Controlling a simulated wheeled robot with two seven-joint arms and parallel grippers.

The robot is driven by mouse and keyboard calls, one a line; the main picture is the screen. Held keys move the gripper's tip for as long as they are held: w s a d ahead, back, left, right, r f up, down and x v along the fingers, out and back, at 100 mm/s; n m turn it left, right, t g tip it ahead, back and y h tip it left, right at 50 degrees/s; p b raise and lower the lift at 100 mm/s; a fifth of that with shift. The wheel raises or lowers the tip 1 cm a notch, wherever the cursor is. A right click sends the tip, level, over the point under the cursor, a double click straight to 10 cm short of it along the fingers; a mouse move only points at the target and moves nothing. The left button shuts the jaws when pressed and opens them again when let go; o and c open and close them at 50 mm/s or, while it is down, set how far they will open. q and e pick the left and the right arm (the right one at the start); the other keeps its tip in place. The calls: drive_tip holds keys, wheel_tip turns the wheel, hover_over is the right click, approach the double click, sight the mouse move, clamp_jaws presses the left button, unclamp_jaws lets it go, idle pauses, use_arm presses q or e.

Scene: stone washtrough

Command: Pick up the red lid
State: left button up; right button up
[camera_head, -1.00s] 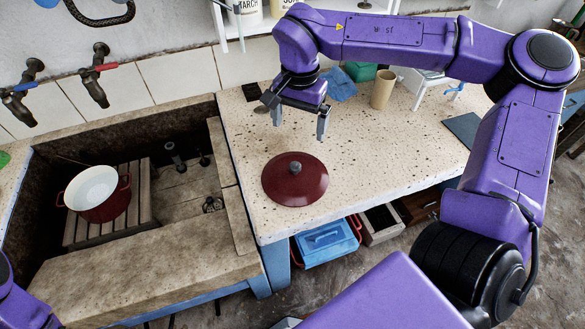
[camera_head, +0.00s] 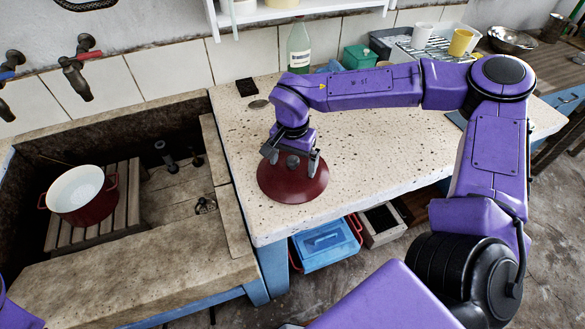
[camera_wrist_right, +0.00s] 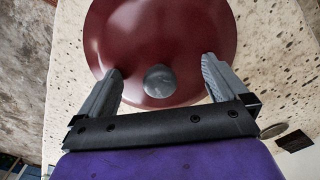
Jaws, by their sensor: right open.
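The red lid (camera_head: 292,186) is a dark red disc with a round grey knob, lying on the speckled stone counter (camera_head: 360,140) near its front edge. In the right wrist view the lid (camera_wrist_right: 160,30) fills the top middle, and its knob (camera_wrist_right: 159,81) sits between the two fingers. My right gripper (camera_head: 291,165) is open over the lid, with one finger on each side of the knob and a gap to both. Whether the fingertips touch the lid cannot be told. Only a bit of my left arm shows at the lower left; its gripper is out of view.
A red and white pot (camera_head: 83,194) stands on a wooden rack in the stone trough left of the counter. A green-labelled bottle (camera_head: 299,47), a green box (camera_head: 359,57) and a dish rack with cups (camera_head: 422,35) stand at the back. A blue crate (camera_head: 325,246) sits below the counter.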

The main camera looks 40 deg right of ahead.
drive_tip(key=shift+s, duration=0.15)
drive_tip(key=c, duration=1.5)
drive_tip(key=shift+a, duration=0.1)
clamp_jaws()
